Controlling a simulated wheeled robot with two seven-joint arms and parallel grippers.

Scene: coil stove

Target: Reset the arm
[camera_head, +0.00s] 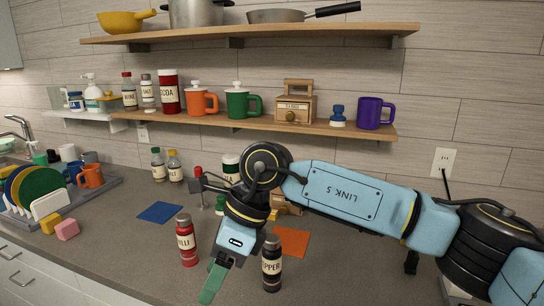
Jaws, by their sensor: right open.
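My right arm comes in from the right over the counter, its blue link running left to a black wrist joint. My right gripper (222,268) hangs down and left from the wrist, over the grey counter (130,250). My left gripper is not in view.
Behind the arm are an orange mat (290,242), a blue mat (160,212) and several bottles. A dish rack (105,187) stands at the left. Above, a shelf (250,124) holds mugs, jars and a wooden box (295,106).

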